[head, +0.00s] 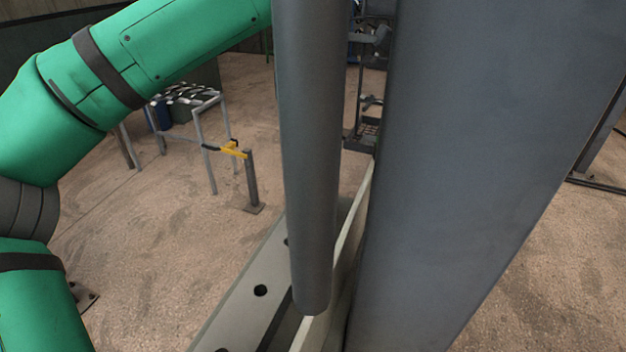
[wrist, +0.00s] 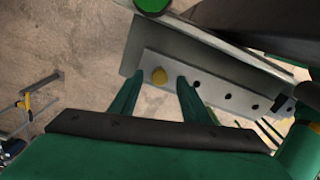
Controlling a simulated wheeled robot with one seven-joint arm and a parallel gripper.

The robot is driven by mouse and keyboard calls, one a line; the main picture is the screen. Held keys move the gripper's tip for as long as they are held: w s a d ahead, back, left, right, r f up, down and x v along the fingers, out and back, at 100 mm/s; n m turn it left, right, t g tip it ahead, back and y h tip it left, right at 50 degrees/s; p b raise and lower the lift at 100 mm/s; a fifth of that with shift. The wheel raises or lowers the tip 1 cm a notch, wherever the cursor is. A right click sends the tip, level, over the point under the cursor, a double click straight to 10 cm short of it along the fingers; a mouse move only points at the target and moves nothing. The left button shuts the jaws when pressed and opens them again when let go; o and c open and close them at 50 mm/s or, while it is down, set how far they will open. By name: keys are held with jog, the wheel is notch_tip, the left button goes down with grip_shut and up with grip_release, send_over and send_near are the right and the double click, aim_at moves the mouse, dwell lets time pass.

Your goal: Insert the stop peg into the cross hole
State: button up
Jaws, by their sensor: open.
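A yellow round-headed piece (wrist: 160,76), which looks like the stop peg, shows in the wrist view at the left end of a grey metal bar with a row of dark holes (wrist: 228,96). I cannot tell how deep it sits in the bar. My gripper (wrist: 160,80) is open, with its two green fingers apart and the yellow head showing between their tips. I cannot tell whether a finger touches it. In the head view, a grey bar with dark holes (head: 260,291) shows at the bottom centre; my gripper and the peg are not visible there.
A thick grey vertical tube (head: 308,150) and a broad dark grey column (head: 450,170) block much of the head view. A short post with a yellow handle (head: 235,150) and a metal frame stand at the back left.

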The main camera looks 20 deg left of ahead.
notch_tip(320, 180, up, 7)
dwell(0.3)
jog(key=shift+w, duration=0.1)
dwell(0.4)
